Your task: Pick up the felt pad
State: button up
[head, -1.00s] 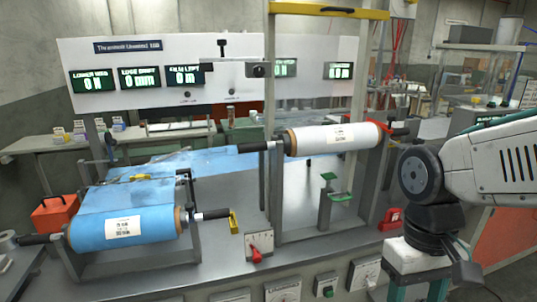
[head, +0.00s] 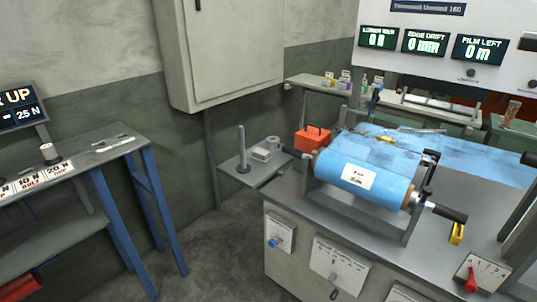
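I cannot pick out the felt pad for certain in the head view. A small pale grey block (head: 261,155) lies on a low grey side shelf (head: 232,167), left of the machine bench. It is too small to tell whether it is felt. A short pale roll (head: 273,143) stands behind it, and an upright grey post (head: 242,148) stands to its left. My gripper is not in view.
The machine bench (head: 289,195) carries a blue film roll (head: 340,183) and a red box (head: 313,138). A blue-legged table (head: 100,150) stands at left. A wall cabinet (head: 235,50) hangs above. Floor (head: 215,245) shows between table and bench.

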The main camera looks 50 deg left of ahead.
aim_at(260, 154)
jog(key=u, duration=1.9)
